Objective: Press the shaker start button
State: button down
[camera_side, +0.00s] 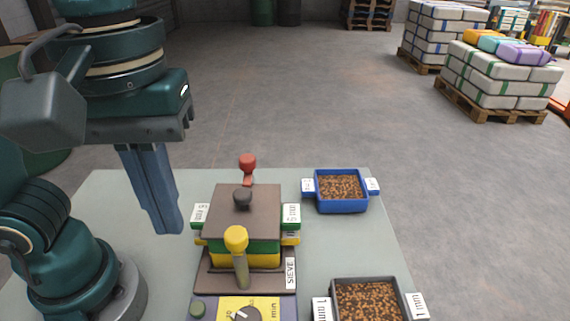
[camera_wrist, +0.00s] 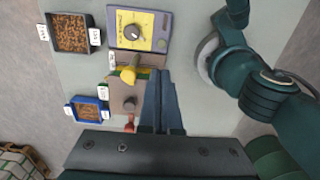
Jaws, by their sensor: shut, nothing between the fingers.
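The sieve shaker (camera_side: 242,215) stands on the grey-green table, with stacked green and yellow trays under a brown lid. Its control panel (camera_side: 248,307) is cut off at the bottom of the side view and shows whole in the wrist view (camera_wrist: 140,30), with a yellow face and a dial. A round dark green button (camera_side: 197,308) sits at the panel's left in the side view; no writing on it is legible. My gripper (camera_side: 168,232) is shut and empty, pointing down left of the stack, apart from the button. Its fingers also show in the wrist view (camera_wrist: 160,76).
A yellow-topped lever (camera_side: 236,240) stands before the stack and a red-knobbed one (camera_side: 247,162) behind it. A blue tray (camera_side: 341,192) and a grey tray (camera_side: 368,300) of brown pellets are to the right. Loaded pallets (camera_side: 492,95) stand beyond on the floor.

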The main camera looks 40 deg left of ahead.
aim_at(198, 306)
jog(key=shift+s+d+f, duration=0.1)
jog(key=shift+s+d, duration=0.05)
jog(key=shift+s, duration=0.1)
jog(key=shift+f, duration=0.1)
notch_tip(198, 306, down, 14)
jog(key=shift+r, duration=0.1)
dwell(0.7)
